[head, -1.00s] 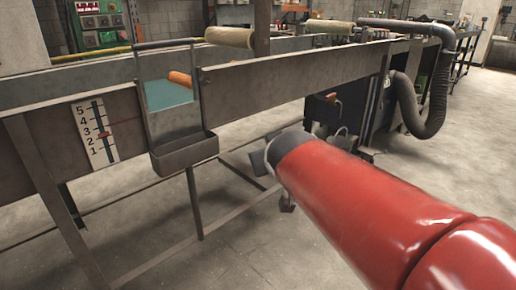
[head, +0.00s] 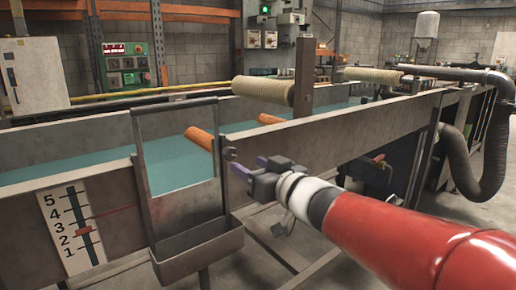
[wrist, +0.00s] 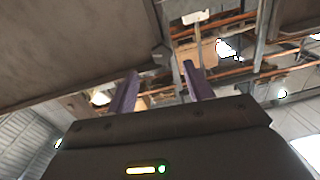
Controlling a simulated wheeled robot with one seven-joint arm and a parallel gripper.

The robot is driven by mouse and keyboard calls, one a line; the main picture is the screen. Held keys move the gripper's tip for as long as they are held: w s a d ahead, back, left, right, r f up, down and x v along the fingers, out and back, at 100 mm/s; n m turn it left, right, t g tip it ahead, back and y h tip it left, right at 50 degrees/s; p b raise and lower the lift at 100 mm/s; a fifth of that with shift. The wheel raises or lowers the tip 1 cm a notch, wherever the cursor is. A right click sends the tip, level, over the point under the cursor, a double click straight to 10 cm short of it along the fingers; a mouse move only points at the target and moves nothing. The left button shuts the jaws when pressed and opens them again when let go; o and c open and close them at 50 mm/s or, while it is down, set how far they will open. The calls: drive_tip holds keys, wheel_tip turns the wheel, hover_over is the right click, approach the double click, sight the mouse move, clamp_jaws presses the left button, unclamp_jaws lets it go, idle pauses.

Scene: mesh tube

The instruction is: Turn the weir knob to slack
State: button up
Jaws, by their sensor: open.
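My gripper (head: 250,165) is open and empty, with its purple fingers apart, in front of the trough wall just right of the hanging sheet-metal frame. In the wrist view its fingers (wrist: 160,72) point up past a metal edge with nothing between them. A small dark fitting (head: 230,154) sits on the wall at the frame's right edge, close to the fingertips; I cannot tell whether it is the weir knob. I see no slack marking.
The long trough (head: 330,125) holds teal water, with orange rollers (head: 199,138) and a wrapped roller (head: 263,90) above. The metal frame (head: 187,228) with a lower tray juts out left of my gripper. A red-tipped handle (head: 379,157) is farther right.

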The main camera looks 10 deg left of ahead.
sight(232, 156)
drive_tip(key=x, duration=0.7)
drive_tip(key=shift+a, duration=0.15)
drive_tip(key=c, duration=1)
